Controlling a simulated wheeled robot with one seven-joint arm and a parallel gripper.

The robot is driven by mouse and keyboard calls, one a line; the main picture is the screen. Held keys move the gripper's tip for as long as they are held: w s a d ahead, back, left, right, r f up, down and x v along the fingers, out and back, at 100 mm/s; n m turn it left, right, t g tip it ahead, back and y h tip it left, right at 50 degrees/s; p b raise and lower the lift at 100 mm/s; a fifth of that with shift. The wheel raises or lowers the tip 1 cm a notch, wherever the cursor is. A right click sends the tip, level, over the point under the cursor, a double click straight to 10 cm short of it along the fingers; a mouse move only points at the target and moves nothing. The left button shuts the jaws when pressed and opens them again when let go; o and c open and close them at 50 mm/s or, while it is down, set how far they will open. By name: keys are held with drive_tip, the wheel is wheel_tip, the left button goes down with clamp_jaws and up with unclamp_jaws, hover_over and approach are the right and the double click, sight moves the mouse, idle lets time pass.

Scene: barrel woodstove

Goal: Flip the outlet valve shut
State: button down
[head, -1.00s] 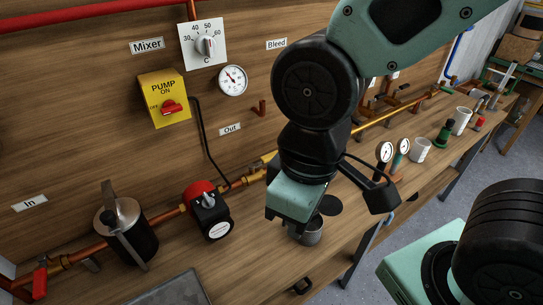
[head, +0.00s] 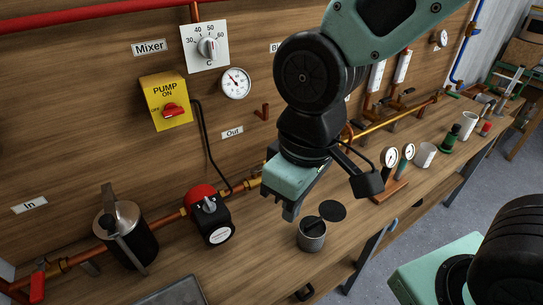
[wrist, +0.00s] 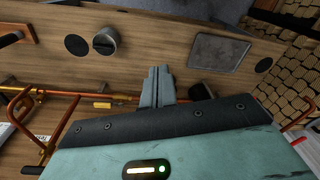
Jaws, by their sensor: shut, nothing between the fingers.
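The "Out" label (head: 232,132) is on the wooden wall above the copper pipe. Brass fittings (head: 252,182) on the pipe show just left of my gripper (head: 289,214) in the head view; my gripper hides the pipe behind it. In the wrist view a yellow-brass piece (wrist: 102,104) lies along the pipe, left of my fingers; I cannot tell whether it is the outlet valve's handle or how it is turned. My gripper, also in the wrist view (wrist: 157,69), is shut and empty, above the bench and apart from the brass piece.
A metal cup (head: 312,236) stands just below my gripper, beside a dark disc (head: 332,210). The red-and-black pump (head: 209,218) is to the left. Gauges (head: 390,160) stand to the right. A red-handled valve (head: 37,287) is far left.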

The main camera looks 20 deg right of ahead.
drive_tip(key=w+d+f+m+t+b, duration=0.1)
drive_tip(key=w+d+f, duration=0.2)
drive_tip(key=w, duration=0.8)
drive_tip(key=w+d+f+m+t+b, duration=0.1)
drive_tip(key=w+d+f, duration=0.3)
drive_tip(key=w, duration=0.7)
drive_tip(key=w+d+f+m+t+b, duration=0.1)
drive_tip(key=w+d+f+m, duration=0.1)
drive_tip(key=w, duration=0.9)
drive_tip(key=shift+d+f+b, duration=0.35)
drive_tip(key=shift+d+f, duration=0.4)
drive_tip(key=shift+f, duration=0.15)
drive_tip(key=d+p+x, duration=0.1)
drive_tip(key=p+x, duration=0.1)
drive_tip(key=x, duration=0.8)
drive_tip(key=shift+w+a, duration=0.25)
drive_tip(key=shift+a, duration=0.25)
drive_tip(key=shift+s+m+t, duration=0.15)
drive_tip(key=shift+m+t, duration=0.15)
drive_tip(key=shift+m, duration=0.1)
